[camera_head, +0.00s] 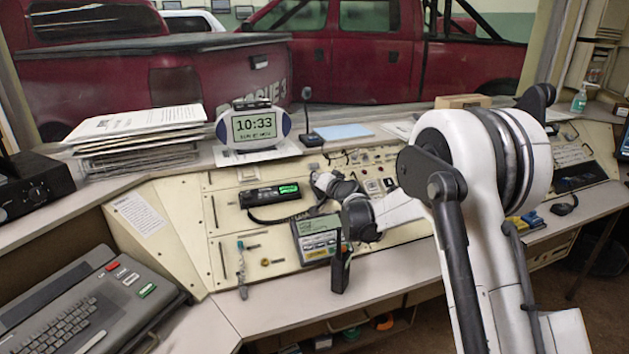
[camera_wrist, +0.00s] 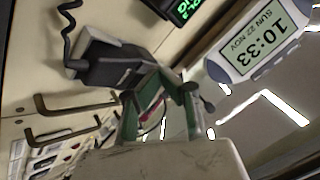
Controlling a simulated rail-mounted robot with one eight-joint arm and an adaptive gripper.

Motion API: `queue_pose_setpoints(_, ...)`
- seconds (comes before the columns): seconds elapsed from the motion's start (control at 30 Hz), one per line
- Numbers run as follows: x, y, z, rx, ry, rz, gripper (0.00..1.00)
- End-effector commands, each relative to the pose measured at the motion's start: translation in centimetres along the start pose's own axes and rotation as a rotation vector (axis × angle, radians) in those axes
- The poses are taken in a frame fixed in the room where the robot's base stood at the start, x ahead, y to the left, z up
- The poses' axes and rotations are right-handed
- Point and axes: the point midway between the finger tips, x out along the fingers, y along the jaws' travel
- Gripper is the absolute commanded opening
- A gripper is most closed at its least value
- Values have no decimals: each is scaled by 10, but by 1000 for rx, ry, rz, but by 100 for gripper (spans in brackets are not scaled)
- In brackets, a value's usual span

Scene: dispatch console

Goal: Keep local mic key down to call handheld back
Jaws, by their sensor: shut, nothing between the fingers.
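My gripper (camera_head: 325,184) is over the console panel (camera_head: 230,236), right of the black radio unit with a green display (camera_head: 288,189). In the wrist view my gripper (camera_wrist: 157,76) is shut, its dark-green fingers converging, with nothing between them. There the fingertips are close to a grey-and-black box with a coiled cord (camera_wrist: 103,64), perhaps a microphone; I cannot tell whether they touch it. No key label is legible. A black handheld (camera_head: 341,272) stands upright at the front of the console. A desk microphone (camera_head: 312,140) stands on the back ledge.
A clock reading 10:33 (camera_head: 253,127) stands on the ledge; it also shows in the wrist view (camera_wrist: 262,42). A keypad unit with a display (camera_head: 318,238) sits below my wrist. Dark bracket-like handles (camera_wrist: 70,107) stick out of the panel.

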Motion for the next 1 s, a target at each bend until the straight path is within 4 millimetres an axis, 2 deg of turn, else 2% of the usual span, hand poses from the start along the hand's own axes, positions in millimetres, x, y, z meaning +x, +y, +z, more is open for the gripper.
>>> queue_pose_setpoints(0.27,-10,-7,-7,0,0,0,0)
queue_pose_setpoints(0.7,-12,-9,-9,0,0,0,0)
queue_pose_setpoints(1.0,-28,-21,-21,1,0,0,0)
